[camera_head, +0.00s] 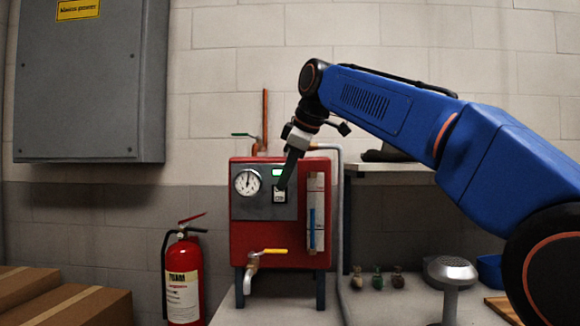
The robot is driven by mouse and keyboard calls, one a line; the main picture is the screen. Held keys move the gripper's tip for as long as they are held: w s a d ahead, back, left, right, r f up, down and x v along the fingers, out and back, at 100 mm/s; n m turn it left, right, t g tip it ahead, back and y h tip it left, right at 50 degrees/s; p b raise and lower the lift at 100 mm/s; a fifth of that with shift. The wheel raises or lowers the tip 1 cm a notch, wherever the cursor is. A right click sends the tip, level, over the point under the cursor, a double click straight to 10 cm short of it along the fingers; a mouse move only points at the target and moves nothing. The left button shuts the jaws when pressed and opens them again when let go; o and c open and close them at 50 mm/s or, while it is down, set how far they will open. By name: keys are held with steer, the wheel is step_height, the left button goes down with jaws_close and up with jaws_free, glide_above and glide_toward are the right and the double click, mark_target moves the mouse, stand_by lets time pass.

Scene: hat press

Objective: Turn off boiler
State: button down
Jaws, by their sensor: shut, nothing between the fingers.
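The boiler (280,238) is a red box on dark legs, standing on a light surface against the wall. Its grey front panel carries a round gauge (247,182), a lit green display (278,172) and a small switch (280,196) below the display. My gripper (283,186) is shut and empty, pointing down at the panel. Its tips are at or just in front of the switch and partly cover it. I cannot tell whether they touch it, nor which way the switch is set.
A sight tube (316,212) and a yellow-handled tap (268,252) are on the boiler's front. A red fire extinguisher (183,275) stands left of it, with cardboard boxes (65,298) farther left. Several small bottles (377,279) and a metal round-headed object (450,272) are at right.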

mark_target(278, 192)
steer(key=w+f, duration=0.3)
steer(key=w, duration=0.2)
steer(key=shift+a, duration=0.4)
steer(key=shift+w, duration=0.15)
steer(key=shift+w+f+t, duration=0.15)
steer(key=shift+w+t, duration=0.05)
steer(key=shift+t, duration=0.5)
steer(key=shift+r, duration=1)
